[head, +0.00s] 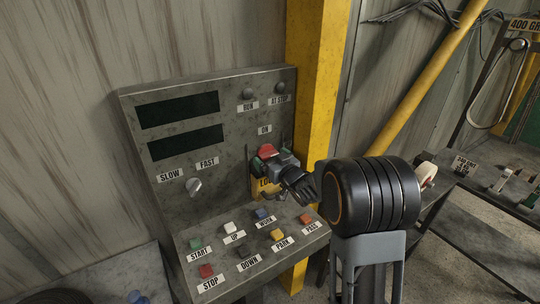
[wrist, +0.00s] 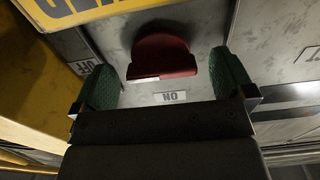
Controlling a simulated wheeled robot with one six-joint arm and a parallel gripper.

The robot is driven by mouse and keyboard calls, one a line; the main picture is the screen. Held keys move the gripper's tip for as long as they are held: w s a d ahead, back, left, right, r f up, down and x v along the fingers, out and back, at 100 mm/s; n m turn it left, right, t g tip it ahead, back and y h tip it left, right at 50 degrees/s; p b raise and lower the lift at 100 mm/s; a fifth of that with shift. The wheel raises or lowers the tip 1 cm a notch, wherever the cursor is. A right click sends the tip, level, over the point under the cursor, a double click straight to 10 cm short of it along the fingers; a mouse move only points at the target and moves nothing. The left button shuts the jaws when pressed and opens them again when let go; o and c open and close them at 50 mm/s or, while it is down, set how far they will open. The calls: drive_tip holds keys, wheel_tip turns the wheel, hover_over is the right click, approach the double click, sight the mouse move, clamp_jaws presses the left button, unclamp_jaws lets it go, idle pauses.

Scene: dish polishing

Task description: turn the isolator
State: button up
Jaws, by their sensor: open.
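The isolator's red handle (head: 266,151) sits on the right part of the upright control panel, under an ON label (head: 264,129) and above a yellow plate (head: 266,186). My gripper (head: 267,162) is at the handle and hides part of it and of the plate. In the wrist view the red handle (wrist: 165,55) shows between my two green finger pads, with a gap on each side. A pale mark shows at its near edge. The ON label (wrist: 170,97) lies close to that edge, and an OFF label (wrist: 85,67) lies to the left. My gripper (wrist: 166,82) is open and empty.
The panel (head: 215,105) also has a SLOW/FAST knob (head: 194,186), two dark displays, and a sloped desk with several coloured buttons. A yellow post (head: 315,70) stands right behind the panel. A bench (head: 490,180) with small items stands at far right.

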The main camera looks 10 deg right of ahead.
drive_tip(key=shift+w+a, duration=0.15)
drive_tip(key=shift+w, duration=0.4)
drive_tip(key=c, duration=0.9)
